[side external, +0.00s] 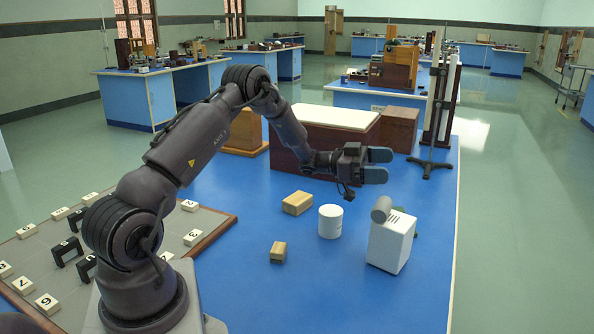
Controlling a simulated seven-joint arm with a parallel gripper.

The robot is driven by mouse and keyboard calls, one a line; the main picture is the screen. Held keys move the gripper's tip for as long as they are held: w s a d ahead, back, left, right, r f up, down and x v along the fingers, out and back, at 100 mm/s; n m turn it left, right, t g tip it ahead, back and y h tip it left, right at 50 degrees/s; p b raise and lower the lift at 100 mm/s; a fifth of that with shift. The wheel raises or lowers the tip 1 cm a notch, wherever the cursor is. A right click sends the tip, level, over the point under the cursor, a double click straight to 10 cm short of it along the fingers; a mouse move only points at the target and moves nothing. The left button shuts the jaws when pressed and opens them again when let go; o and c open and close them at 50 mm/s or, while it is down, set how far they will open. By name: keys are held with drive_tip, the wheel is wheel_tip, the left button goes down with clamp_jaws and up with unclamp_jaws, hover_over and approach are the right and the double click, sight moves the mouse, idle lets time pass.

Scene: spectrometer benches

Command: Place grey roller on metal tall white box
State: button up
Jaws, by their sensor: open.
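The grey roller (381,209) is a short cylinder. It rests at the top left edge of the tall white box (390,245), tilted, and appears to touch it. The box stands upright on the blue table and has dark slots near its top. My gripper (392,165) is open and empty, above and behind the roller and box, with its fingers pointing right. A gap shows between the fingers and the roller. Whether the roller lies fully on the box top cannot be told from this view.
A white cylinder (330,221) and two wooden blocks, one larger (297,203) and one smaller (278,251), stand left of the box. A dark green thing is partly hidden behind the box. A brown case (310,150) and a stand (434,130) are behind. The table's front right is clear.

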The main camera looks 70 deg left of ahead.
drive_tip(key=w+d+r+n+t+y, duration=0.2)
drive_tip(key=w+d+r+n+y, duration=0.1)
drive_tip(key=r+y, duration=0.65)
drive_tip(key=s+d+r+n+g+y, duration=0.2)
drive_tip(key=s+d+r+n+y, duration=0.1)
drive_tip(key=s+r+y, duration=0.4)
drive_tip(key=s+d+f+n+g+h, duration=0.1)
drive_tip(key=s+d+g, duration=0.3)
drive_tip(key=s, duration=0.9)
drive_tip(key=s+d+f+n+g+h, duration=0.1)
drive_tip(key=s+d+f+g+h, duration=0.2)
drive_tip(key=s, duration=1.1)
drive_tip(key=d+g, duration=0.2)
drive_tip(key=d, duration=0.3)
drive_tip(key=shift+f, duration=0.4)
